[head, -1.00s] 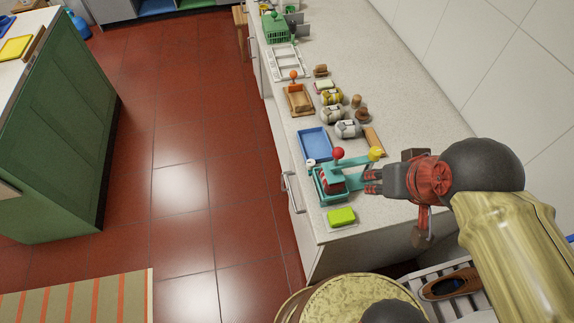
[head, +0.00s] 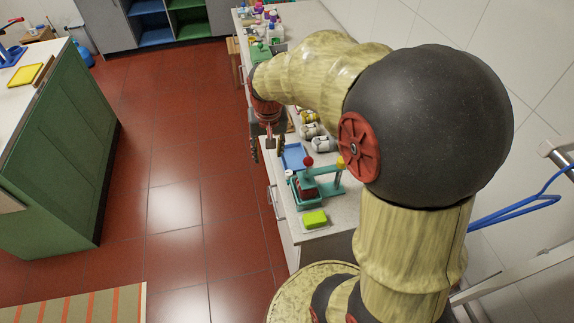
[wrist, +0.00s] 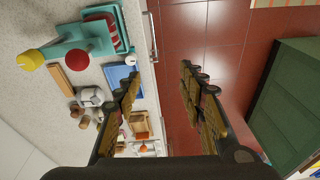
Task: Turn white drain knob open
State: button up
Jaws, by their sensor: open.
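A small white knob (head: 289,172) stands on the counter near the front edge, between the blue tray (head: 293,156) and the teal stand (head: 318,186). It also shows in the wrist view (wrist: 131,60), beside the tray, left of my fingertips. It is too small to tell which way it is turned. My gripper (head: 268,150) is open and empty, with its fingers pointing down beside the counter's front edge. In the wrist view the open fingers (wrist: 163,75) straddle the counter edge, with red floor between them.
The teal stand carries a red ball knob and a yellow ball knob. A lime sponge (head: 315,219) lies at the counter's near end. Several jars (head: 310,130) stand behind the tray. The floor left of the counter is clear up to the green cabinet (head: 65,140).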

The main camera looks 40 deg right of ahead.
aim_at(289, 172)
jog(key=d+f+m, duration=0.1)
jog(key=d+f, duration=0.2)
jog(key=w+d+f+m+g+p, duration=0.1)
jog(key=d+f, duration=0.2)
jog(key=f, duration=0.1)
jog(key=d+f+m+p, duration=0.1)
jog(key=d+f, duration=0.2)
jog(key=shift+w+f+g+y, duration=0.25)
jog(key=shift+w+g+y, duration=0.05)
jog(key=shift+w+g, duration=0.1)
jog(key=f, duration=0.8)
jog(key=shift+d+f, duration=0.2)
jog(key=shift+s, duration=0.1)
jog(key=c, duration=0.3)
grip_shut()
